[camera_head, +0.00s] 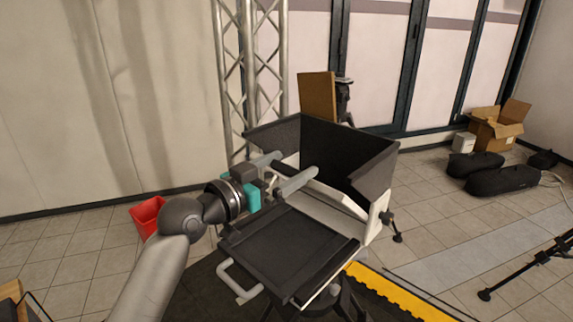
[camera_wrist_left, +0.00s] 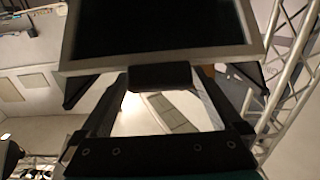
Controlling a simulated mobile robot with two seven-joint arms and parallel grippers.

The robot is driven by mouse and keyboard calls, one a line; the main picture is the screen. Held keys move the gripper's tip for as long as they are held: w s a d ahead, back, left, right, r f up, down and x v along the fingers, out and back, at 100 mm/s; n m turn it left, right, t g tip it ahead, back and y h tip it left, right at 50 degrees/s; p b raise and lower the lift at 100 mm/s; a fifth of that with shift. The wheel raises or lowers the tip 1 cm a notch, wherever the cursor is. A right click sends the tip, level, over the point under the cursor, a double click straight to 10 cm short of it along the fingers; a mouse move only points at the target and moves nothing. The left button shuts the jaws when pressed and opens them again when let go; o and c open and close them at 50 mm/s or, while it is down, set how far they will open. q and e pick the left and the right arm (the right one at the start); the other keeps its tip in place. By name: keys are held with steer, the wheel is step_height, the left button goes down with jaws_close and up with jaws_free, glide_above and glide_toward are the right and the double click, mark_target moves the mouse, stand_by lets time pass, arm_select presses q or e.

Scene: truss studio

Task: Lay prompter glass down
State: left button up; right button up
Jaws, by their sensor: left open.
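The prompter (camera_head: 290,250) stands on a stand at centre, with a flat black panel at its front and a black hood (camera_head: 335,150) behind. A pale grey strip (camera_head: 330,205) lies between panel and hood; I cannot tell whether it is the prompter glass. My left gripper (camera_head: 288,169) is open above the rear of the flat panel, its two grey fingers reaching toward the hood. In the left wrist view a dark panel with a grey frame (camera_wrist_left: 160,66) lies past the fingertips. A dark tab shows between the fingers; contact is unclear. My right gripper is out of view.
A pale handle (camera_head: 240,285) sticks out at the prompter's left front, and a white bracket (camera_head: 378,215) with a knob at its right. A truss (camera_head: 250,70) stands behind. A red bin (camera_head: 147,214) is on the floor at left. Black bags (camera_head: 500,178) lie at right.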

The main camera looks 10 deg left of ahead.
arm_select(q)
jaws_close()
stand_by(0.8)
